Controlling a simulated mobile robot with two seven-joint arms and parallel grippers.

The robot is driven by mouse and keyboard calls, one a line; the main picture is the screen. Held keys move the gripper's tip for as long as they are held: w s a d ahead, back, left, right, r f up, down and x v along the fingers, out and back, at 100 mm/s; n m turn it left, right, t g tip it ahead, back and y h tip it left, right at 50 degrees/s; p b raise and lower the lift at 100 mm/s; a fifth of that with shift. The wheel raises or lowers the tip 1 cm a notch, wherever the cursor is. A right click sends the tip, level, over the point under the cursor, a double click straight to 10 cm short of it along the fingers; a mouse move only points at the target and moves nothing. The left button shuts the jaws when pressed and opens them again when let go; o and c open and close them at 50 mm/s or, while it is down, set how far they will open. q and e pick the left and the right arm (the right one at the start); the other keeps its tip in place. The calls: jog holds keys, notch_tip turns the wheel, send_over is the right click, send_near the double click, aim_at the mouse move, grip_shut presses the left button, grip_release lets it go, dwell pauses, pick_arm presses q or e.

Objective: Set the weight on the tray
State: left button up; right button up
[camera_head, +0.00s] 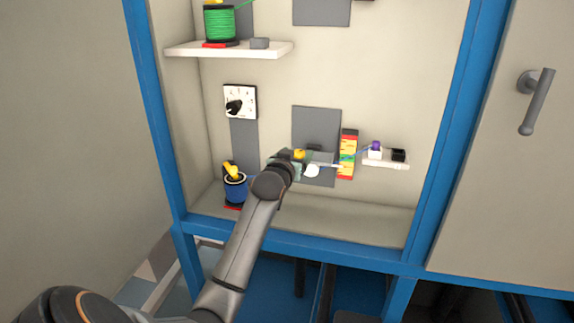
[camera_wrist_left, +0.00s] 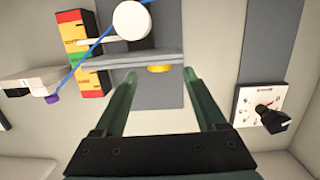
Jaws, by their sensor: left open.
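My left gripper (camera_wrist_left: 160,78) is open, its two green fingers apart with nothing between them. In the head view the gripper (camera_head: 297,170) is partly hidden by my wrist, in front of the lower back panel. A small yellow piece (camera_head: 299,154), perhaps the weight, shows just beyond the fingers. In the wrist view, which looks upside down, the yellow piece (camera_wrist_left: 160,69) lies between the fingertip lines, against a grey bar (camera_wrist_left: 135,60). The bar may be the tray; I cannot tell for sure. My right gripper is out of view.
A white disc (camera_head: 311,171) and a striped gauge (camera_head: 347,155) with a blue cable stand to the right. A small shelf (camera_head: 385,162) holds a purple-topped piece. A dial (camera_head: 240,102), a blue spool (camera_head: 235,188) and an upper shelf (camera_head: 220,50) are at the left.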

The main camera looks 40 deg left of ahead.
pick_arm(q)
jog(key=v, duration=1)
jog(key=shift+s+d, duration=0.15)
jog(key=shift+s, duration=0.15)
jog(key=p+v, duration=0.3)
jog(key=v, duration=0.3)
jog(key=shift+d+r+p, duration=0.15)
jog(key=shift+r+p, duration=0.05)
jog(key=shift+p, duration=0.1)
dwell(0.4)
